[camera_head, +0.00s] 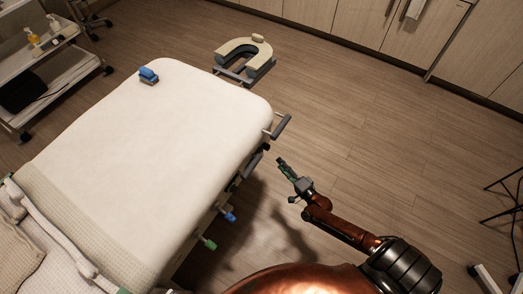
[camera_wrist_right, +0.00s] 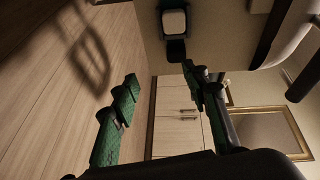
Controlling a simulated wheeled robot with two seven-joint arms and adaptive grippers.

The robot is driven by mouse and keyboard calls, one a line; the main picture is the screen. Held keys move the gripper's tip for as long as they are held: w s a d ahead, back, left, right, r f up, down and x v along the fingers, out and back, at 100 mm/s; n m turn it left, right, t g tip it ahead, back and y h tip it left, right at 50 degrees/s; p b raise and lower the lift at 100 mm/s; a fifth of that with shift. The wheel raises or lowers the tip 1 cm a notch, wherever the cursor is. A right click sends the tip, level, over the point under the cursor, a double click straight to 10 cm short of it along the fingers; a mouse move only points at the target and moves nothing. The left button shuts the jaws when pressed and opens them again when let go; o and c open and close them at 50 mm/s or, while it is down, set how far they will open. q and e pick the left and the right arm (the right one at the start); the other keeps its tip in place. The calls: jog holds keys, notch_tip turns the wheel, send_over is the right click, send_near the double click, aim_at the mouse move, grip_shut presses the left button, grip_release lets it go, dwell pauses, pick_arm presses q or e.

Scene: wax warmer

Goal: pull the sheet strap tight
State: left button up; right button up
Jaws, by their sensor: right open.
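A treatment bed (camera_head: 150,150) with a cream sheet fills the left and middle of the head view. Along its right side hang small tabs: a blue one (camera_head: 230,217), a green one (camera_head: 209,244) and a dark piece (camera_head: 266,147) near the upper corner. I cannot tell which of these is the sheet strap. My right gripper (camera_head: 283,164) is open and empty, just right of the bed's upper right side and apart from it. Its two spread green-and-black fingers show in the right wrist view (camera_wrist_right: 160,88) with nothing between them. My left gripper is not in view.
A grey handle (camera_head: 281,126) sticks out at the bed's upper right corner. A U-shaped headrest (camera_head: 246,57) is at the bed's far end. A cart (camera_head: 45,68) stands at the left.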

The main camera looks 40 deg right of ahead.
aim_at(269, 149)
jog(key=shift+m+t, duration=0.5)
jog(key=shift+m, duration=0.4)
jog(key=w+b, duration=0.1)
jog(key=w, duration=0.2)
jog(key=w+r+b, duration=0.1)
jog(key=w, duration=0.2)
jog(key=w+b, duration=0.1)
jog(key=w, duration=0.2)
jog(key=shift+w+a+r, duration=0.15)
jog(key=shift+r, duration=0.2)
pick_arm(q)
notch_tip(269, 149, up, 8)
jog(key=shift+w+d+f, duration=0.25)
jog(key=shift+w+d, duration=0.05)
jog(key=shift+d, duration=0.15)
pick_arm(e)
jog(key=shift+w, duration=0.4)
jog(key=shift+r, duration=0.1)
grip_shut()
